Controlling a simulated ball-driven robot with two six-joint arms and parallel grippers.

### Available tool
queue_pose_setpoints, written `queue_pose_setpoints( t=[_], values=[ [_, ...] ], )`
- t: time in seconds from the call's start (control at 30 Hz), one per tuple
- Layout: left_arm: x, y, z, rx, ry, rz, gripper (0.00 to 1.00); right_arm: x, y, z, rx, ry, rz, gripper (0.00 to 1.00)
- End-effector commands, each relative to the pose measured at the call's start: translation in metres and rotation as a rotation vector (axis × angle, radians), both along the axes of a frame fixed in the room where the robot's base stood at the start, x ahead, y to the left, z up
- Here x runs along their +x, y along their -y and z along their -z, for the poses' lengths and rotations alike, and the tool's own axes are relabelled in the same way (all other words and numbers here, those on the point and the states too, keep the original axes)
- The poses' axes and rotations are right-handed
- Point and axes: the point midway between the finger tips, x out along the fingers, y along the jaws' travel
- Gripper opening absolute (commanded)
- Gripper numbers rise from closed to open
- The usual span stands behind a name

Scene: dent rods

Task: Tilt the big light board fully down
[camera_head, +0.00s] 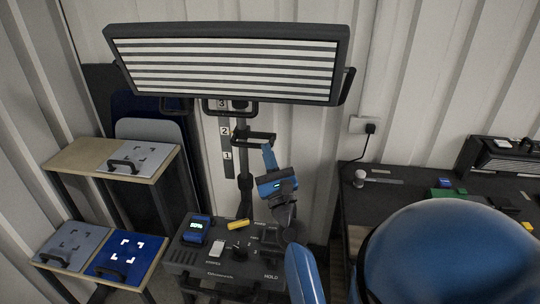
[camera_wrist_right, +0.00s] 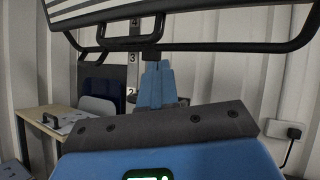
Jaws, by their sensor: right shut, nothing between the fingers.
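The big light board (camera_head: 232,70) with its lit white stripes is at the top of the head view, on a post. Its striped face is toward me; I cannot tell its exact tilt. A dark handle (camera_head: 230,112) hangs under its lower edge; in the right wrist view the board's lower edge and tubular frame (camera_wrist_right: 235,47) cross the top. My right gripper (camera_head: 267,148) is below the board and handle, pointing up, apart from the board. Its blue fingers (camera_wrist_right: 156,78) are closed together and empty. My left gripper is not in view.
The post carries number labels (camera_head: 226,143). A control console (camera_head: 222,258) stands at its foot. Shelves (camera_head: 150,163) with handled plates are at left. A dark workbench (camera_head: 395,180) and a wall socket (camera_head: 362,126) are at right. Ribbed walls close off the back.

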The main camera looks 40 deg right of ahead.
Motion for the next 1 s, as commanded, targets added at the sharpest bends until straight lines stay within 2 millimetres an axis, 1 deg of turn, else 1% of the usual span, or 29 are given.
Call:
queue_pose_setpoints(
  t=[0.03,0.2,0.4,0.5,0.7,1.0],
  values=[
    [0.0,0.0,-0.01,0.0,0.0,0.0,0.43,0.008,0.003,-0.011,-0.002,0.001,0.0,0.0],
    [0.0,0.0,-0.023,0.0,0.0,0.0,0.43,0.033,0.013,-0.028,-0.002,0.001,0.001,0.0],
    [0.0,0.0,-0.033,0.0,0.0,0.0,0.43,0.058,0.023,-0.043,-0.003,0.001,0.002,0.0],
    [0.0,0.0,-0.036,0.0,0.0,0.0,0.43,0.067,0.027,-0.048,-0.003,0.001,0.001,0.0],
    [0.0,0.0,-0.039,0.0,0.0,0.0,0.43,0.078,0.03,-0.055,-0.004,0.003,0.0,0.0],
    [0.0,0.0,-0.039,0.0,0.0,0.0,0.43,0.079,0.031,-0.055,-0.003,0.001,0.0,0.0]
  ],
)
